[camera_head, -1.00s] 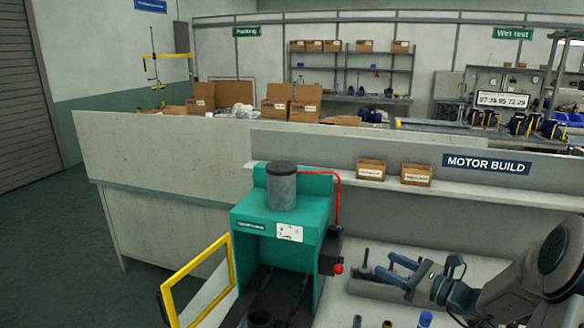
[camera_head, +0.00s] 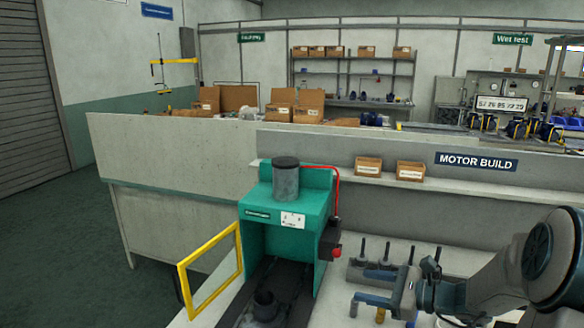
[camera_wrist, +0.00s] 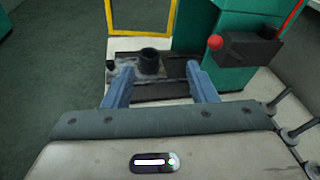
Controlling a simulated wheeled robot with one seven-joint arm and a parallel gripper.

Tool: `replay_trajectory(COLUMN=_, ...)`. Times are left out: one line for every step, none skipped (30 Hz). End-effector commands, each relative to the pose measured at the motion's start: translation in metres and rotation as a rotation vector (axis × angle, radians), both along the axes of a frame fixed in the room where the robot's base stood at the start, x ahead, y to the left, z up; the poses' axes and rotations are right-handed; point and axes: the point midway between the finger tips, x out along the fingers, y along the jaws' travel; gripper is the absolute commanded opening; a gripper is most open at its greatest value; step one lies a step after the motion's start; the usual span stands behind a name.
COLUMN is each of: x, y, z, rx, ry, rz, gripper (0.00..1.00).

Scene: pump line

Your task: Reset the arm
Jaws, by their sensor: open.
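My gripper (camera_head: 362,287) is at the right of the head view, above the bench, its two blue fingers spread and pointing left toward the green press (camera_head: 286,212). Nothing is between the fingers. In the wrist view my gripper (camera_wrist: 159,68) shows both fingers apart, with the press bed and its dark cup-shaped fixture (camera_wrist: 149,60) beyond them. My grey arm fills the lower right of the head view and hides part of the bench.
A yellow-framed guard (camera_head: 210,270) stands open left of the press. A red knob (camera_head: 336,252) juts from its right side. A rack with several upright pegs (camera_head: 388,252) stands behind my gripper. Two small boxes (camera_head: 368,166) (camera_head: 410,171) sit on the shelf.

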Motion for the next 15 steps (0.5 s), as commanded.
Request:
replay_trajectory(x=-0.007, y=0.011, z=0.001, rx=-0.049, ry=-0.008, rz=0.043, gripper=0.52)
replay_trajectory(x=-0.012, y=0.016, z=0.001, rx=-0.079, ry=-0.014, rz=0.068, gripper=0.52)
replay_trajectory(x=-0.019, y=0.024, z=0.000, rx=-0.122, ry=-0.021, rz=0.106, gripper=0.52)
replay_trajectory(x=-0.025, y=0.029, z=0.000, rx=-0.158, ry=-0.029, rz=0.136, gripper=0.52)
replay_trajectory(x=-0.031, y=0.035, z=-0.001, rx=-0.195, ry=-0.036, rz=0.169, gripper=0.52)
replay_trajectory(x=-0.040, y=0.043, z=-0.002, rx=-0.251, ry=-0.049, rz=0.216, gripper=0.52)
replay_trajectory(x=-0.048, y=0.049, z=-0.002, rx=-0.297, ry=-0.061, rz=0.256, gripper=0.52)
replay_trajectory(x=-0.057, y=0.055, z=-0.003, rx=-0.346, ry=-0.074, rz=0.299, gripper=0.52)
replay_trajectory(x=-0.070, y=0.063, z=-0.004, rx=-0.420, ry=-0.097, rz=0.362, gripper=0.52)
replay_trajectory(x=-0.080, y=0.068, z=-0.004, rx=-0.478, ry=-0.115, rz=0.413, gripper=0.52)
replay_trajectory(x=-0.090, y=0.072, z=-0.005, rx=-0.536, ry=-0.136, rz=0.463, gripper=0.52)
replay_trajectory(x=-0.104, y=0.076, z=-0.006, rx=-0.613, ry=-0.164, rz=0.531, gripper=0.52)
replay_trajectory(x=-0.113, y=0.078, z=-0.007, rx=-0.671, ry=-0.188, rz=0.581, gripper=0.52)
replay_trajectory(x=-0.123, y=0.079, z=-0.007, rx=-0.727, ry=-0.212, rz=0.630, gripper=0.52)
replay_trajectory(x=-0.135, y=0.080, z=-0.007, rx=-0.802, ry=-0.247, rz=0.696, gripper=0.52)
